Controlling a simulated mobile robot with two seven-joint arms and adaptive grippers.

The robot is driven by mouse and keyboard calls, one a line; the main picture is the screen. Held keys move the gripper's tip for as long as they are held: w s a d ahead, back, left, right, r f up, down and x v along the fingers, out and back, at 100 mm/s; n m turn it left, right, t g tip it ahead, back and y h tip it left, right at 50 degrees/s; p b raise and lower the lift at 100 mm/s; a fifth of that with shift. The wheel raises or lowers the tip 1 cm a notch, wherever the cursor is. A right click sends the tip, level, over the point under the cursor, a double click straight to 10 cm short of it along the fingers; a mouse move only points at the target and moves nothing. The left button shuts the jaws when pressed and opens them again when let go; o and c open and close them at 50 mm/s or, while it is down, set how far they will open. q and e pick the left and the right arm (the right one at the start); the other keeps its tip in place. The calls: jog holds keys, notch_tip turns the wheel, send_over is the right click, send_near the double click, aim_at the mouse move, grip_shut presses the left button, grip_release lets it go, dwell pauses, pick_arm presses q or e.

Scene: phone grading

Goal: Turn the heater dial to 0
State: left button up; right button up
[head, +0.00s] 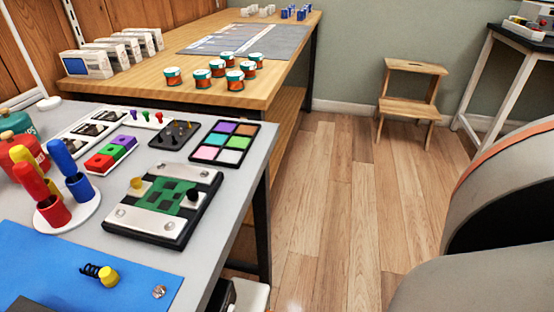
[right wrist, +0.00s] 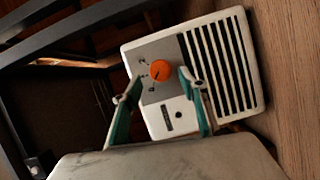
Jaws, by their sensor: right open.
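The heater (right wrist: 216,60) is a white box with dark vertical slots and a grey control panel, seen tilted in the right wrist view. Its orange round dial (right wrist: 161,70) sits on the panel with small markings around it. A dark pointer line shows on the dial, but I cannot tell which marking it points at. My right gripper (right wrist: 158,84) is open, with its green-sided fingers on either side of the dial in the picture. I cannot see contact with the dial. A white casing, probably the heater's, shows low in the head view (head: 248,294). My left gripper is out of view.
A dark table leg (right wrist: 14,135) and a dark bar stand left of the heater, with wooden floor (right wrist: 297,60) to its right. In the head view, the grey worktable (head: 235,190) carries several trays and tools. A wooden step stool (head: 411,95) stands by the wall.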

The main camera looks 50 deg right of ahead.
jog(key=s, duration=0.8)
jog(key=shift+s+r, duration=0.2)
jog(key=shift+s, duration=0.05)
